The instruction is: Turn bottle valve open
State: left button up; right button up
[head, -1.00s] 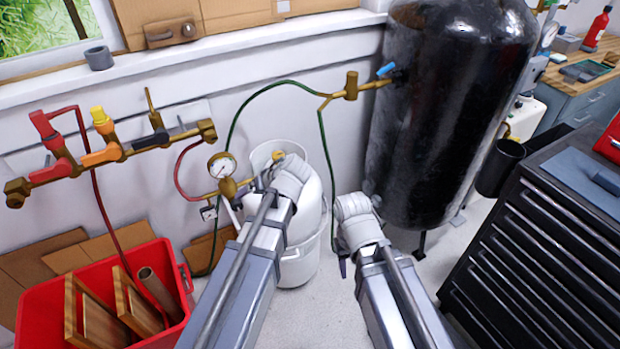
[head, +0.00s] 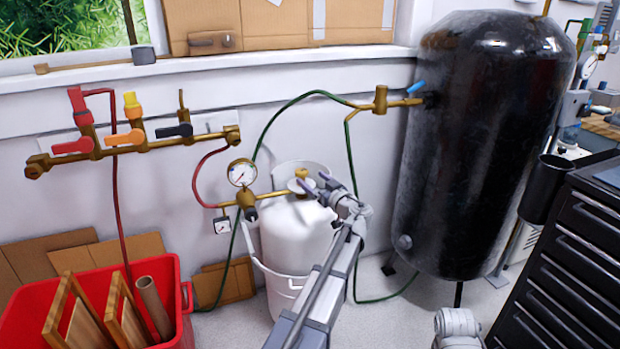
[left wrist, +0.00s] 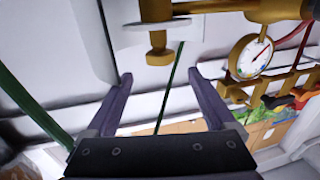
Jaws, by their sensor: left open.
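The white gas bottle (head: 285,240) stands upright against the wall in the head view. Its brass valve (head: 310,184) is on top, with a brass pipe leading left to a gauge. My left gripper (head: 312,187) is at the bottle's top, with its purple fingers apart beside the valve. In the left wrist view the brass valve (left wrist: 157,45) shows at the top, just beyond the fingertips of my left gripper (left wrist: 159,77). Nothing is between the fingers. My right arm shows only a pale wrist part at the bottom of the head view; its gripper is out of sight.
A dial gauge (head: 242,173) sits left of the bottle. A brass manifold (head: 130,143) with coloured levers is on the wall. A large black tank (head: 470,150) stands right of the bottle. A red bin (head: 180,320) is at lower left, a black drawer cabinet (head: 570,250) at right.

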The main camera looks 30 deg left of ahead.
aim_at(305, 173)
pick_arm(q)
jog(key=shift+x, duration=3.95)
jog(key=shift+c, duration=0.3)
jog(key=c, duration=1.3)
